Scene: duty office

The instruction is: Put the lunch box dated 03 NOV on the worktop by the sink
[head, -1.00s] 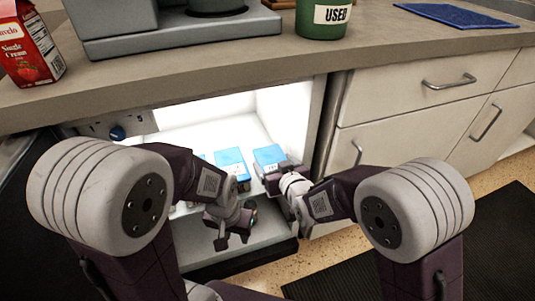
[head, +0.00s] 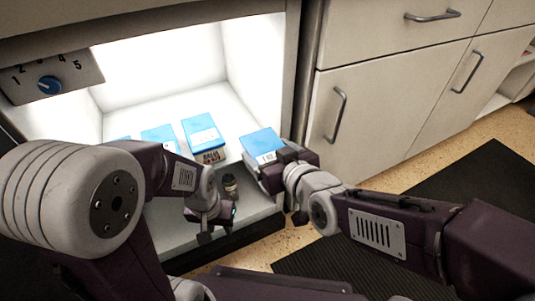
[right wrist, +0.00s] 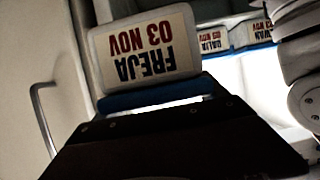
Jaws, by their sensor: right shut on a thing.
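The lunch box with the blue lid (head: 262,142) is in my right gripper (head: 285,160), at the front right of the open, lit fridge. In the right wrist view its label (right wrist: 143,48) reads FREJA 03 NOV, upside down in the picture. My right gripper is shut on this box, and the box looks slightly tilted. My left gripper (head: 212,222) is low at the fridge's front, empty, with its fingers apart. The sink is not in view.
Several other blue-lidded boxes, one nearest (head: 203,132), stand on the fridge shelf (head: 228,100). Closed cupboards (head: 385,95) are right of the fridge. A dark mat (head: 440,190) lies on the floor.

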